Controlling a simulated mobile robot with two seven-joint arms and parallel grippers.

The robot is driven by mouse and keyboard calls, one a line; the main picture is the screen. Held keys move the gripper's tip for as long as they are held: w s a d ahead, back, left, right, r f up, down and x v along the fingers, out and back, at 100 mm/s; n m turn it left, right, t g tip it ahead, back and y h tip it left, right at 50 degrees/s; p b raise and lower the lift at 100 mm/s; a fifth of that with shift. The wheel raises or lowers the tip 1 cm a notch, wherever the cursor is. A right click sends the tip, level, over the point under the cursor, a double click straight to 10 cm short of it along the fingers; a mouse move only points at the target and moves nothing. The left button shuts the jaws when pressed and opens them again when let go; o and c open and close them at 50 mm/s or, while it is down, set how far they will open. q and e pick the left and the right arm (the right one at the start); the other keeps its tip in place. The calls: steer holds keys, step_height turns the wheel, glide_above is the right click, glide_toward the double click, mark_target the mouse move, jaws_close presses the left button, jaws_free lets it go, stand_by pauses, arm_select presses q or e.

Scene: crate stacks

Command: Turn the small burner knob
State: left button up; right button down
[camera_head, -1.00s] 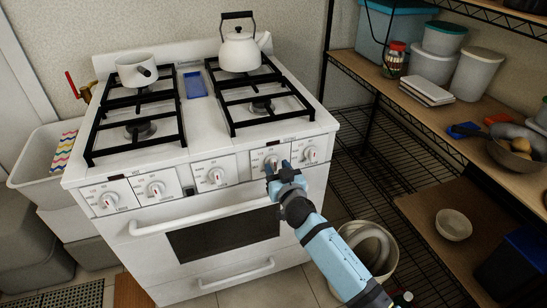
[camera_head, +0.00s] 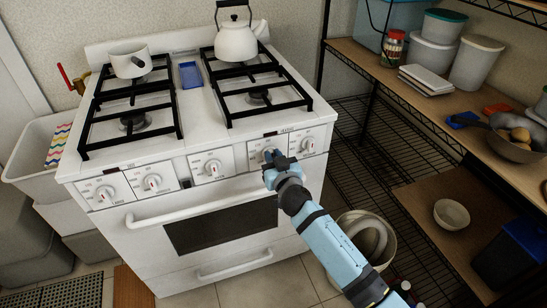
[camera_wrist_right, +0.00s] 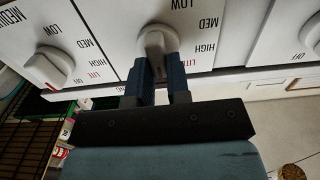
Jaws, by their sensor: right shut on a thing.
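The white stove (camera_head: 190,140) has a row of several white knobs on its front panel. My right gripper (camera_head: 272,165) is at the knob second from the right, which it mostly covers in the head view. In the right wrist view this knob (camera_wrist_right: 157,40) sits between the two dark fingertips of the right gripper (camera_wrist_right: 160,68), which are closed around it. Printed marks LOW, MED, HIGH and LITE surround it. The rightmost knob (camera_head: 308,145) and the middle knob (camera_head: 211,168) stand free on either side. My left gripper is not in view.
A white kettle (camera_head: 236,42) and a white pot (camera_head: 129,61) stand on the burner grates. The oven handle (camera_head: 200,211) runs below the knobs. A wire shelf with boxes and bowls is at the right, and a white bin (camera_head: 384,232) stands below my right arm.

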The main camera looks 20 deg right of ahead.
steer(key=shift+a+n+p, duration=0.15)
steer(key=shift+n+p, duration=0.05)
steer(key=shift+n, duration=1.45)
steer(key=shift+a+n+p, duration=0.1)
steer(key=shift+n+p, duration=0.05)
steer(key=shift+n, duration=1.5)
steer(key=c, duration=1.1)
jaws_free()
steer(key=shift+f, duration=0.1)
